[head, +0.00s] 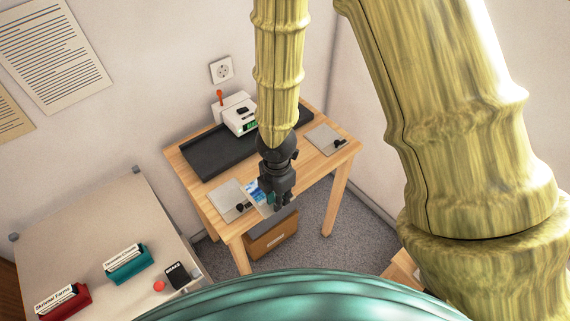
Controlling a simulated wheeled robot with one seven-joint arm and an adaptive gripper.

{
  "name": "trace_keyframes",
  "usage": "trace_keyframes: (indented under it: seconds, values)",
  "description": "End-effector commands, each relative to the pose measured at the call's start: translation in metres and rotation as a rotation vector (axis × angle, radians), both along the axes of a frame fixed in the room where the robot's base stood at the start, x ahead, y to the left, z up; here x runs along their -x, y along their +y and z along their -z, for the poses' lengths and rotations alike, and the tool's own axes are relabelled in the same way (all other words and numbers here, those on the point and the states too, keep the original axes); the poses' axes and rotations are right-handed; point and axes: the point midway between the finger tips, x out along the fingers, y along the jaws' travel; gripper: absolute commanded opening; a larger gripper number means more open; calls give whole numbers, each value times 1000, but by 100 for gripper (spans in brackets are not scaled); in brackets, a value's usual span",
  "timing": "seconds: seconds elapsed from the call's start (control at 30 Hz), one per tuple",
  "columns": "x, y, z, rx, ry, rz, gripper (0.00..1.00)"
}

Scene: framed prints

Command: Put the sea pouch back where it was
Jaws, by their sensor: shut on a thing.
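My gripper (279,202) is dark and points down over the front part of the small wooden table. It is shut on a small blue and white packet, which looks like the sea pouch (255,191). The pouch shows to the left of the fingers, and the gripper hides part of it. I cannot tell whether the pouch touches the tabletop or the grey plate beside it.
The wooden table (315,173) bears a dark tray (209,154), a white device (236,112) and grey plates at left (229,199) and right (325,138). A brown box (271,238) is below. Another table (112,210) holds red (71,304) and teal (130,267) card holders.

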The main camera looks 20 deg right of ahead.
Motion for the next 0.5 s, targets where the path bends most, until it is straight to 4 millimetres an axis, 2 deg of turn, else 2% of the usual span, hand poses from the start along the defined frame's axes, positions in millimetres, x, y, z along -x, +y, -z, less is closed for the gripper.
trace_keyframes:
  seconds: [0.1, 0.5]
  values:
    - [-21, -12, -1, -3, 0, 6, 0]
    - [-82, -52, 6, -3, -1, 10, 0]
